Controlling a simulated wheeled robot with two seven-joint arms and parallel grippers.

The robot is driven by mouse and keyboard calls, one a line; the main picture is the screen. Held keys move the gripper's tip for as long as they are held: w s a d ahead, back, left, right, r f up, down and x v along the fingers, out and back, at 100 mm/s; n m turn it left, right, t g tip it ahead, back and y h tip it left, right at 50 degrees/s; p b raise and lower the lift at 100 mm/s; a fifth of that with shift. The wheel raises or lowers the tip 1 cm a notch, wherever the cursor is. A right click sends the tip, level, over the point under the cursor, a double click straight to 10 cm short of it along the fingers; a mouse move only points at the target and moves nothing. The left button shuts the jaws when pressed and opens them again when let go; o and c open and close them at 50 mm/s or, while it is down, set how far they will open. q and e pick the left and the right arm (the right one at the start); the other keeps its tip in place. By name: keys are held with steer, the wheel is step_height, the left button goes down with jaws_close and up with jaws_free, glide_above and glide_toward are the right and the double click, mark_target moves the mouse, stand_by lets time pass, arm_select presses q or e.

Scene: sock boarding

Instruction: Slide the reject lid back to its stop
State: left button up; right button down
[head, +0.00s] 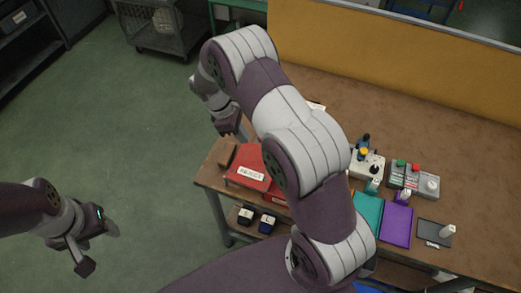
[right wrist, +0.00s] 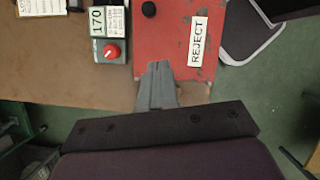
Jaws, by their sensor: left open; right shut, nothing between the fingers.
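The red reject lid (head: 247,166) with its white REJECT label lies at the left end of the table in the head view. In the right wrist view the red lid (right wrist: 170,45) fills the upper middle, and a black knob (right wrist: 148,8) shows at its upper left. My right gripper (right wrist: 160,66) is shut and empty, its fingertips overlapping the lid's near edge in that picture; whether they touch it I cannot tell. My right arm hides part of the lid's surroundings in the head view. My left gripper (head: 98,247) is open over the floor, away from the table.
A grey box with a red dial (right wrist: 112,50) stands beside the lid. Teal (head: 367,213) and purple (head: 397,224) mats and control boxes (head: 413,180) lie further right on the table (head: 440,130). Dark bins (head: 267,222) sit on the shelf below.

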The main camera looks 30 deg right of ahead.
steer(key=p, duration=0.2)
glide_above(255, 155)
steer(key=w+a, duration=0.1)
steer(key=a, duration=0.1)
step_height(255, 155, down, 5)
steer(key=shift+w+d+f, duration=0.1)
steer(key=shift+d+f, duration=0.05)
steer(key=shift+f, duration=0.05)
steer(key=s+d, duration=0.1)
steer(key=s+d+p, duration=0.1)
steer(key=d, duration=0.1)
steer(key=shift+s+r+p, duration=0.1)
steer(key=shift+s+p, duration=0.15)
steer(key=shift+p, duration=0.05)
steer(key=shift+s+d, duration=0.1)
steer(key=shift+d, duration=0.05)
arm_select(q)
steer(key=r, duration=0.2)
steer(key=shift+w+r, duration=0.3)
steer(key=shift+w, duration=0.1)
arm_select(e)
steer(key=shift+f, duration=0.2)
